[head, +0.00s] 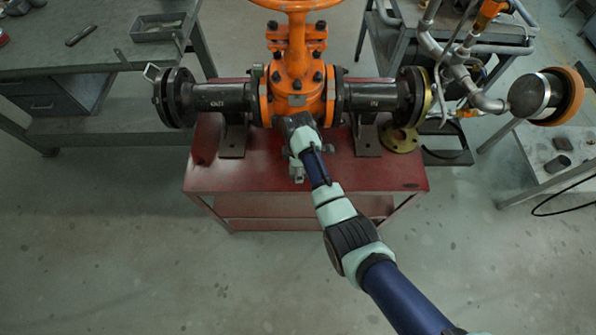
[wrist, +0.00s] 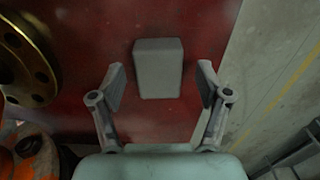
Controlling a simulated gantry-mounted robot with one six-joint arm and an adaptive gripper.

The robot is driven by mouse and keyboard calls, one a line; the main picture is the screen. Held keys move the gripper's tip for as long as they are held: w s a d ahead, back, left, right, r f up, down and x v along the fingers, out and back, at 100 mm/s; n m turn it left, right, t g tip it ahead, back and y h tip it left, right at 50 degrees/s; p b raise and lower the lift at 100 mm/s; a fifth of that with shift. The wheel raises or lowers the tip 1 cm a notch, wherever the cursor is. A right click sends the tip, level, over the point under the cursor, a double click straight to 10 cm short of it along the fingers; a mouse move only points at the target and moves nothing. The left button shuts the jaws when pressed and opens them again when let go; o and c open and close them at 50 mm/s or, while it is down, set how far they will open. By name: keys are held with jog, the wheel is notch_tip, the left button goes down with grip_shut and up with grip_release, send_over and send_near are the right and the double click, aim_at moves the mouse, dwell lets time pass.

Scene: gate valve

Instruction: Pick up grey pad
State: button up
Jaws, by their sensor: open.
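The grey pad (wrist: 158,68) is a small block with a flat, roughly rectangular top, lying on the red tabletop (wrist: 92,28). In the wrist view, my gripper (wrist: 161,82) is open, with one finger to the left of the pad and one to the right. There is a visible gap on both sides, and neither finger appears to touch it. The exact height of the fingertips above the table is unclear. In the head view, my gripper (head: 297,172) hangs over the red table, in front of the orange valve. I cannot make out the pad clearly there.
The orange gate valve (head: 296,85) with black flanged pipes stands on the table behind my gripper. A brass flange (head: 399,139) lies at the table's right; it also shows in the wrist view (wrist: 30,60). Workbenches stand left and right. The floor in front is clear.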

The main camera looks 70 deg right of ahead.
jog(key=shift+c, duration=0.8)
jog(key=c, duration=1.1)
jog(key=shift+o, duration=0.2)
notch_tip(320, 180, up, 20)
jog(key=p, duration=0.9)
